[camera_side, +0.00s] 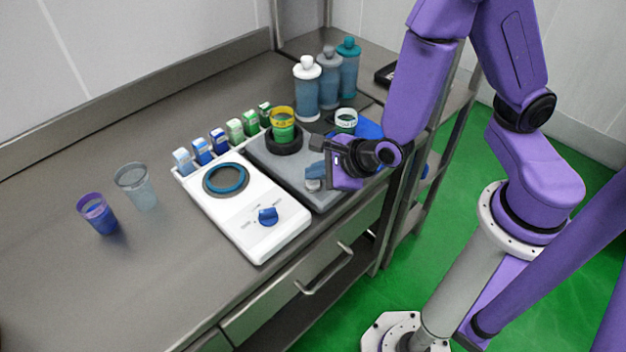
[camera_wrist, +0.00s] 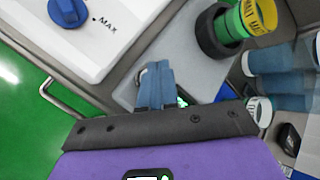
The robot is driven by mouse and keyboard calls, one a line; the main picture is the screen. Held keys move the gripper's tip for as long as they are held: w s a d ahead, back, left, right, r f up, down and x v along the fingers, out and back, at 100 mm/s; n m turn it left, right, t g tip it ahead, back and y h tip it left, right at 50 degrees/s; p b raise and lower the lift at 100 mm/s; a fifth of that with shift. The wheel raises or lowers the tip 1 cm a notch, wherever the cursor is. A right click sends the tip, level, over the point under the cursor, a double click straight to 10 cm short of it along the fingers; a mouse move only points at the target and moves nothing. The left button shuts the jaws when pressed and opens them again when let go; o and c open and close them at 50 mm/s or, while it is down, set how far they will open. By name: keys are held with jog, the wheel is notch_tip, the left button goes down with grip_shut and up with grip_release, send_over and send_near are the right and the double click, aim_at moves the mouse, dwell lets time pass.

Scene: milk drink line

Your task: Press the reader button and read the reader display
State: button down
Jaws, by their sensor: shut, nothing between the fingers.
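The reader (camera_side: 276,158) is a flat grey unit on the bench. A black ring holder (camera_side: 284,144) on it holds a green cup with a yellow rim (camera_side: 282,122); the cup also shows in the wrist view (camera_wrist: 236,22). My gripper (camera_side: 314,172) is shut and empty, with its blue fingertips low over the reader's front end. A round silvery button (camera_side: 313,185) shows just beside and below the fingertips; I cannot tell whether they touch it. In the wrist view my gripper (camera_wrist: 155,78) partly covers the button. A small bit of lit green display (camera_wrist: 183,101) shows beside the fingers; its text is unreadable.
Left of the reader is a white unit (camera_side: 240,215) with a blue dial (camera_side: 268,215) and a ring. Several small cartons (camera_side: 218,140) line the back. Three bottles (camera_side: 307,88) stand behind. Two cups, purple (camera_side: 98,214) and clear (camera_side: 136,187), stand left on open bench.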

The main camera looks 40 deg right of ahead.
aim_at(317, 184)
jog(key=shift+f, duration=0.4)
dwell(0.6)
jog(key=shift+r, duration=0.85)
jog(key=shift+r, duration=2.5)
